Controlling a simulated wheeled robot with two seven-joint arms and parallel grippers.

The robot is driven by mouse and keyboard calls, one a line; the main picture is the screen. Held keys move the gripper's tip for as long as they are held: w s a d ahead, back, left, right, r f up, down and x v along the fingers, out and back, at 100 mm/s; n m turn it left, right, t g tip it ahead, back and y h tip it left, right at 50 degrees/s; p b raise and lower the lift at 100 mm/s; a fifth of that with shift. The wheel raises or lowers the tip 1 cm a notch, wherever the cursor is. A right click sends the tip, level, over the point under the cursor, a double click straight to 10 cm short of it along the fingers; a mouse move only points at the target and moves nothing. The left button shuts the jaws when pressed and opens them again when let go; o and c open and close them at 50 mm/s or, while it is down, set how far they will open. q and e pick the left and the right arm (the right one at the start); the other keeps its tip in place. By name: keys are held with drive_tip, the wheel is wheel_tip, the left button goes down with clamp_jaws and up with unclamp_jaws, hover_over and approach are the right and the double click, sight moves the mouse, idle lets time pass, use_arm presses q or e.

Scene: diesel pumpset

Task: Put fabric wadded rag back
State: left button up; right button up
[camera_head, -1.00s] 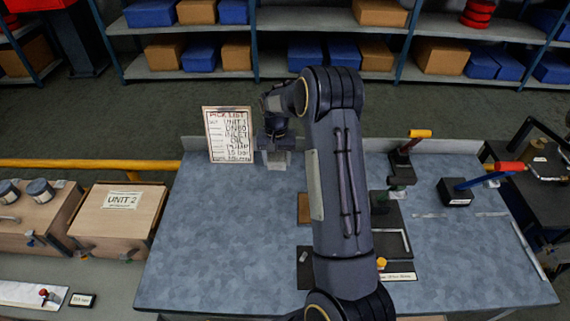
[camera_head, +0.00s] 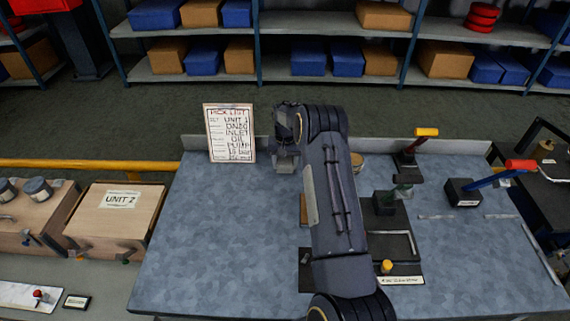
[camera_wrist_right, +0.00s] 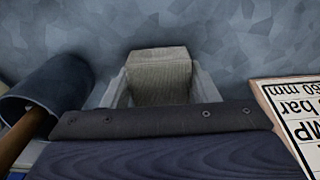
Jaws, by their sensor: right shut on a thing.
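My right gripper (camera_wrist_right: 160,82) is shut on the fabric wadded rag (camera_wrist_right: 160,68), a beige, woven-looking block between the two fingers in the right wrist view. In the head view, my right gripper (camera_head: 286,160) is near the back edge of the blue-grey worktop (camera_head: 220,230), just right of the pick list board (camera_head: 230,133). The rag cannot be made out clearly there. I cannot tell whether it touches the worktop. My left gripper is out of view.
A dark blue cylinder (camera_wrist_right: 52,88) with a brown handle is close left of the gripper in the wrist view. My arm partly hides a round tan thing (camera_head: 357,162) and dark mats. A yellow-handled tool (camera_head: 426,132) stands right. The worktop's left half is clear.

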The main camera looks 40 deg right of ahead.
drive_tip(key=shift+r, duration=0.1)
drive_tip(key=o, duration=1)
drive_tip(key=shift+f, duration=0.2)
drive_tip(key=shift+c, duration=0.2)
